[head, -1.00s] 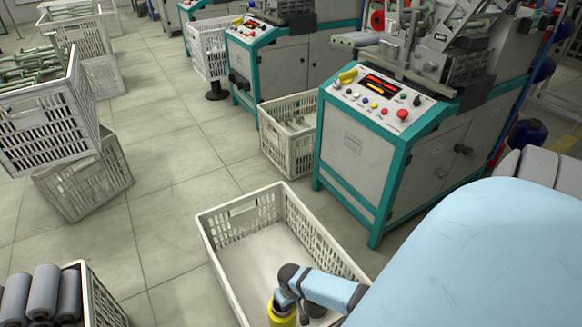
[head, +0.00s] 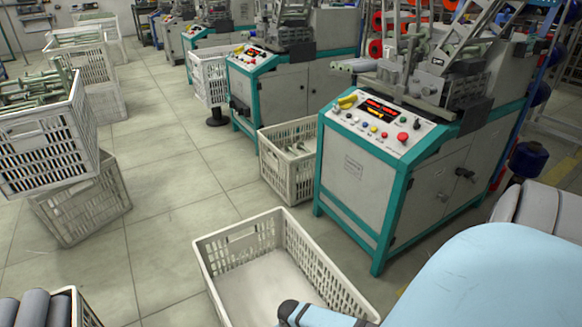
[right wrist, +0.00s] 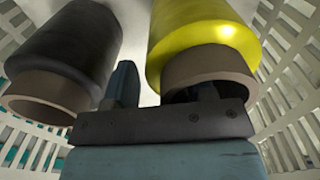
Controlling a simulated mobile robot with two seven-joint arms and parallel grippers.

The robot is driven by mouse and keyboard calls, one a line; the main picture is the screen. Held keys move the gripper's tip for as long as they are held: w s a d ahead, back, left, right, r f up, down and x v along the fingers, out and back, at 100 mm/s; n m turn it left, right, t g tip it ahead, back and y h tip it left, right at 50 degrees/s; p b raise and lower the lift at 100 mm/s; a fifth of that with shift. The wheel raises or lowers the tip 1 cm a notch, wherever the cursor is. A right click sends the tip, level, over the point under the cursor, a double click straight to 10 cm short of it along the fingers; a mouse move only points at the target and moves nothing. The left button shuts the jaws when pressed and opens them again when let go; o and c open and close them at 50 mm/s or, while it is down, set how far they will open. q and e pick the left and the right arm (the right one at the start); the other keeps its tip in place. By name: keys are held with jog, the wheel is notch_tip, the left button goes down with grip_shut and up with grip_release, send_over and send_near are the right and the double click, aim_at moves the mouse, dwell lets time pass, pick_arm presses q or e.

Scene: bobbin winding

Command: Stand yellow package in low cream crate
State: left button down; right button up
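The low cream crate (head: 222,240) stands on the floor at the bottom centre of the head view. A grey package (right wrist: 65,50) is close on the left. My left gripper is out of view.
A winding machine (head: 370,180) with a control panel stands right of the crate. Another cream crate (head: 285,165) is behind it. Stacked crates (head: 45,150) stand at left, and a crate of grey packages (head: 35,308) at bottom left. The floor between is clear.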

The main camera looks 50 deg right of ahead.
notch_tip(320, 180, up, 7)
jog(key=p, duration=0.4)
jog(key=shift+r, duration=0.2)
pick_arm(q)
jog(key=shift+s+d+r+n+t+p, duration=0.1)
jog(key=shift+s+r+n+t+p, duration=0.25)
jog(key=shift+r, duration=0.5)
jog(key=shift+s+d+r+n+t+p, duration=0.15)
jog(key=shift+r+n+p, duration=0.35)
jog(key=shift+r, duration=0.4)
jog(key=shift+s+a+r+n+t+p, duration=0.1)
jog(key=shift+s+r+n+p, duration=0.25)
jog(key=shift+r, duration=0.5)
pick_arm(e)
jog(key=shift+r, duration=2.45)
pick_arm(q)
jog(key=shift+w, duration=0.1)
